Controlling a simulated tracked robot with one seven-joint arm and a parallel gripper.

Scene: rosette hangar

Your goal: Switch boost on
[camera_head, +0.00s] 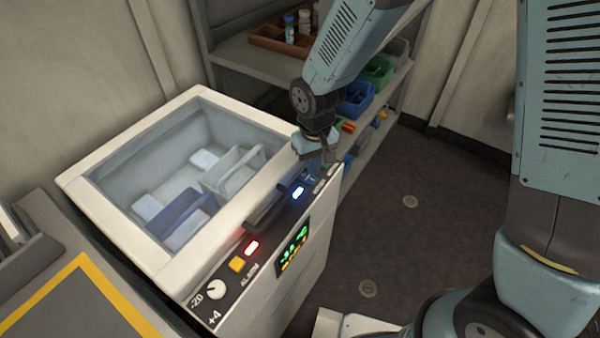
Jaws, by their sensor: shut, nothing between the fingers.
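A white chest freezer (91,183) with a clear glass top stands at the left. Its dark control strip runs along the front edge. The strip carries a white knob (216,289) marked -20 and +4, a yellow button (237,265) by the word ALARM, a lit red lamp (252,247) and a lit blue-white lamp (298,193). Small lettering at the far end of the strip is too small to read. My gripper (316,163) is shut and empty, pointing down at that far end. It hides part of the strip; I cannot tell whether it touches, nor see the boost switch clearly.
A dark handle (265,215) sits along the freezer's front edge. A green display (293,246) is on the front face. Shelves (255,53) with a brown tray (268,36) and coloured bins stand behind. The floor to the right is clear.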

